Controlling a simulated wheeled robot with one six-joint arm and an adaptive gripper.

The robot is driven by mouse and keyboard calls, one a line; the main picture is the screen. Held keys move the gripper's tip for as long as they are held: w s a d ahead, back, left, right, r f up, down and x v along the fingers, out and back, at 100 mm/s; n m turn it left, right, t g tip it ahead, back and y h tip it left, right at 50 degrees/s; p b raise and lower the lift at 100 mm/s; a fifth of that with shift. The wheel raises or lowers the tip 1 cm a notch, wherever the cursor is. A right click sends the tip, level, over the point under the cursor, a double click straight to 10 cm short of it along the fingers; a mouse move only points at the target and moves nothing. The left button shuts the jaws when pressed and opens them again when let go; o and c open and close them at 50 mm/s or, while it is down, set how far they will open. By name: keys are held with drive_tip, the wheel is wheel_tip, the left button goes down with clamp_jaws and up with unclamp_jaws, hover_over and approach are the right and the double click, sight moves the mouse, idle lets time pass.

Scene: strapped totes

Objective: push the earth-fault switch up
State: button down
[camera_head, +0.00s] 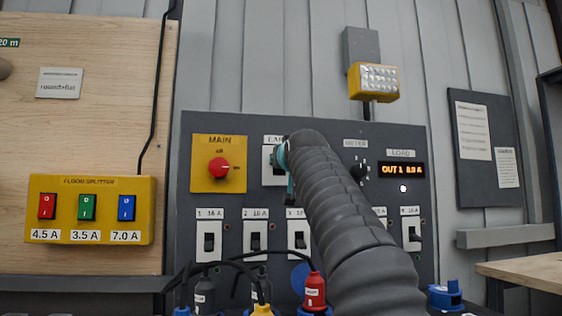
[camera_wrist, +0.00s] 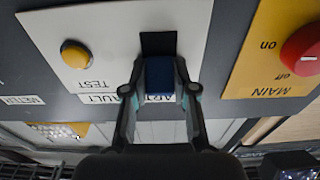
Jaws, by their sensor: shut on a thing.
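The earth-fault switch is a blue lever (camera_wrist: 159,76) on a white plate (camera_wrist: 115,25), seen upside down in the wrist view. My gripper (camera_wrist: 159,84) is shut on the lever, with one finger on each side. A dark slot (camera_wrist: 158,43) shows above the lever in that picture, and the lever covers part of the earth-fault label. A yellow TEST button (camera_wrist: 76,54) sits beside it on the plate. In the head view my arm hides most of the plate (camera_head: 267,165), and the lever is hidden.
The MAIN switch, a red knob on a yellow plate (camera_head: 205,178), is left of the earth-fault plate. Several black numbered breakers, such as breaker 2 (camera_head: 255,240), stand below. Plugs and cables, including a red plug (camera_head: 315,289), sit along the bottom. The LOAD display (camera_head: 402,170) is lit orange.

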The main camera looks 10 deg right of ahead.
drive_tip(key=c, duration=0.9)
unclamp_jaws()
drive_tip(key=shift+s, duration=0.1)
drive_tip(key=s, duration=0.8)
drive_tip(key=s+f, duration=0.1)
drive_tip(key=s, duration=0.2)
drive_tip(key=shift+s, duration=0.4)
drive_tip(key=shift+a, duration=0.1)
